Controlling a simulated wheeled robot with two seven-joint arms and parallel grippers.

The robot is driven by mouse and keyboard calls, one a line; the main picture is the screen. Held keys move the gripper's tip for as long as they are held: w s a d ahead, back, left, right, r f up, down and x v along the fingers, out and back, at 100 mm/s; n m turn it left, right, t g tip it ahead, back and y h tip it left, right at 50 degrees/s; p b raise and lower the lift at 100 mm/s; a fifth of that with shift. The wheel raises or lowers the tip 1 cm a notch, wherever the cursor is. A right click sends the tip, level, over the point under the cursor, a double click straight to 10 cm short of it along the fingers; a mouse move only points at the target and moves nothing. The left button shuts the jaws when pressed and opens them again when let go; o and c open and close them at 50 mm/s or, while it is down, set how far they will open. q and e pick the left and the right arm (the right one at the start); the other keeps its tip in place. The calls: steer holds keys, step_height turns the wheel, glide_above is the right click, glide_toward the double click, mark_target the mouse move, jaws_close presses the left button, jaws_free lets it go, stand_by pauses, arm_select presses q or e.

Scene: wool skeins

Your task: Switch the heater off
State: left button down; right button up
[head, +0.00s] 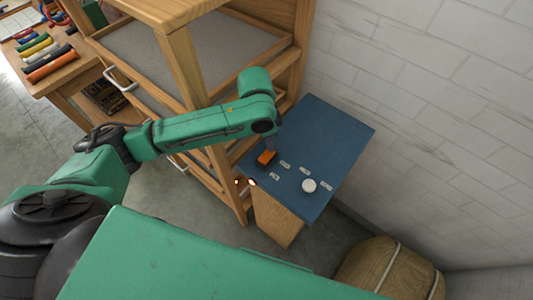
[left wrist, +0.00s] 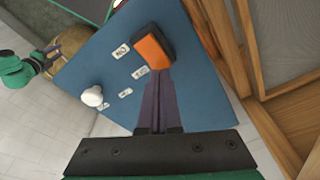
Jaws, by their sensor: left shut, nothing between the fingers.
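An orange rocker switch (head: 266,157) in a dark housing sits on the blue top of a small cabinet. It also shows in the left wrist view (left wrist: 152,50); I cannot tell which way it is tipped. Small white labels lie beside it, one with large letters (left wrist: 121,51); the rest are too small to read. A round white knob (head: 309,185) stands on the same top, and in the left wrist view (left wrist: 92,96). My left gripper (left wrist: 160,74) is shut and empty, its fingertips at the switch's near end; contact is unclear.
The blue panel (head: 335,135) stands against a white brick wall (head: 430,100). A wooden rack (head: 225,190) rises close on its left. Small glowing spots (head: 252,183) show by the panel's front-left edge. A round wooden object with pale bands (head: 385,268) stands at the lower right.

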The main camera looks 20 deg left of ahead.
mark_target(269, 152)
arm_select(q)
steer(key=shift+f+b, duration=0.4)
steer(key=shift+f, duration=0.65)
stand_by(0.4)
step_height(269, 152, up, 7)
steer(key=p, duration=0.9)
